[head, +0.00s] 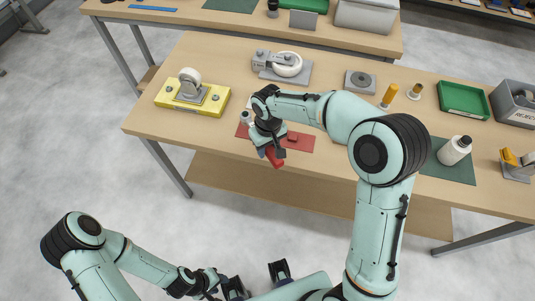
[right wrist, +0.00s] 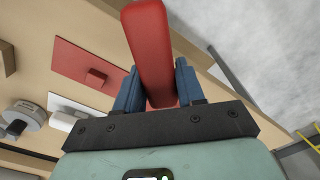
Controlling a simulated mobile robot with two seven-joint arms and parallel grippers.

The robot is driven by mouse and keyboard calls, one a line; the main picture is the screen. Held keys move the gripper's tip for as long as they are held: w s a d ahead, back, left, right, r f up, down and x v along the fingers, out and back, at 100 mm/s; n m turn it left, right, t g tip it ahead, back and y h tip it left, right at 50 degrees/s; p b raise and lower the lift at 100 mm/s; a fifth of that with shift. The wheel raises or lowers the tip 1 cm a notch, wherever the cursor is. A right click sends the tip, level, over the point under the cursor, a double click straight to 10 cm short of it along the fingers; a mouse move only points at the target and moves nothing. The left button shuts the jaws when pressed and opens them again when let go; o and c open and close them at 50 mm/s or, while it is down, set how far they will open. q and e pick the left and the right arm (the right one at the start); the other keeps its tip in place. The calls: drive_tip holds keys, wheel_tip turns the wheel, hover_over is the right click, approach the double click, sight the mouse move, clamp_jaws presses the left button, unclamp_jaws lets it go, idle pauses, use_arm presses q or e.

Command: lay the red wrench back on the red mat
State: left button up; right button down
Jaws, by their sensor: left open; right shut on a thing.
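The red wrench (right wrist: 152,50) is clamped between the blue fingers of my right gripper (right wrist: 157,90). In the head view, part of the red wrench (head: 276,160) shows below this gripper (head: 270,150), at the table's front edge. The red mat (head: 303,144) lies on the table beside and behind the gripper, partly hidden by my arm. My left gripper (head: 256,279) is open, low at the bottom edge, away from the table.
A yellow plate with a caster (head: 205,102) stands left of the mat, and a grey plate with a caster (head: 300,74) behind. A green mat (head: 440,165) with a white bottle (head: 454,150), a green tray (head: 463,104) and a grey reject bin (head: 515,110) are right.

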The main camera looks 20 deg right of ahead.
sight(267, 161)
drive_tip(key=shift+f, duration=2.25)
drive_tip(key=c, duration=1.1)
unclamp_jaws()
drive_tip(key=shift+f+b, duration=0.15)
drive_tip(key=shift+b, duration=0.15)
drive_tip(key=o, duration=0.4)
drive_tip(key=shift+r, duration=0.25)
wheel_tip(267, 161, up, 12)
drive_tip(key=shift+s+p, duration=0.1)
drive_tip(key=shift+p, duration=0.6)
